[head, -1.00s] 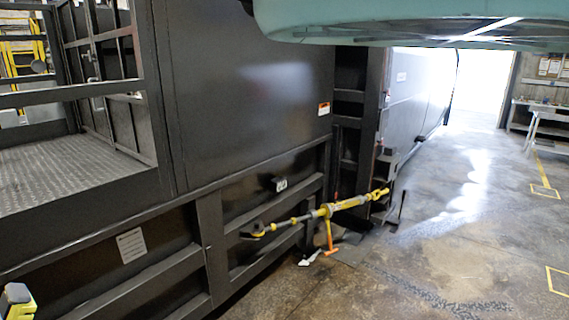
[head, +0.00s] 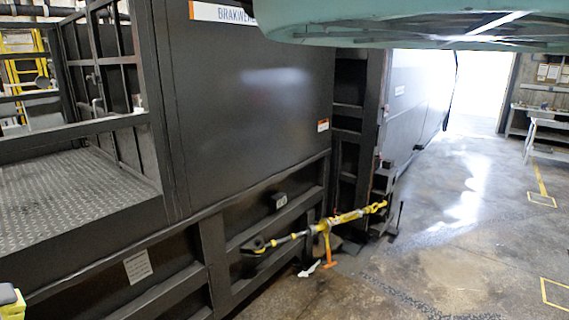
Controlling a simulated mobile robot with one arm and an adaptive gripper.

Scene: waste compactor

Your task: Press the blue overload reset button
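No blue overload reset button can be made out in the head view. My gripper does not show either. A dark compactor body (head: 255,110) fills the left and middle, with a flat side panel and a ribbed lower frame. A small orange-and-white sticker (head: 323,125) is on the panel's right edge. A white sign with the letters "BRAKWE" (head: 225,13) is at its top, partly cut off. A small dark fitting (head: 279,200) sits on the lower frame.
A yellow-and-grey object (head: 12,302), unclear, is at the lower left edge. Concrete floor (head: 450,230) is open on the right. A workbench (head: 545,112) stands at the far right.

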